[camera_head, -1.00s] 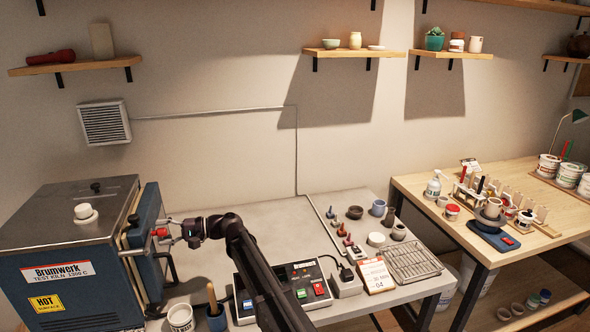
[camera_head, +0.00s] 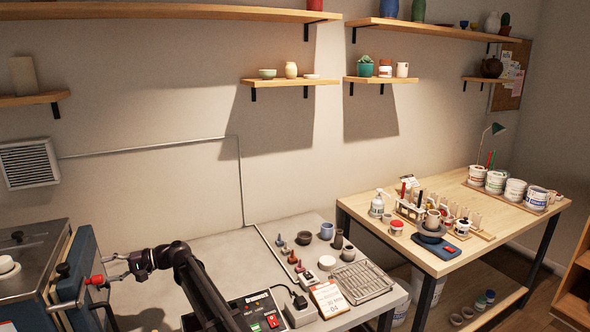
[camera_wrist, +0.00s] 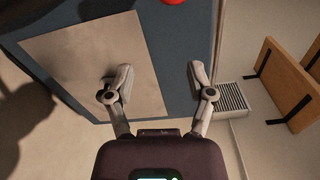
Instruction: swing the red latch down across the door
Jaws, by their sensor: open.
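The red latch (camera_head: 97,280) shows as a red knob beside the kiln's blue door (camera_head: 80,258) at the lower left of the head view. In the wrist view a red round part of the latch (camera_wrist: 173,2) is cut by the top edge. The blue door (camera_wrist: 190,38) with a pale panel (camera_wrist: 95,60) fills much of that view. My gripper (camera_head: 108,267) is open just right of the red knob. In the wrist view its fingers (camera_wrist: 160,72) are apart with nothing between them. I cannot tell whether a finger touches the knob.
The kiln (camera_head: 30,255) stands at the left edge, partly out of view. A wooden table (camera_head: 500,215) stands farther right.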

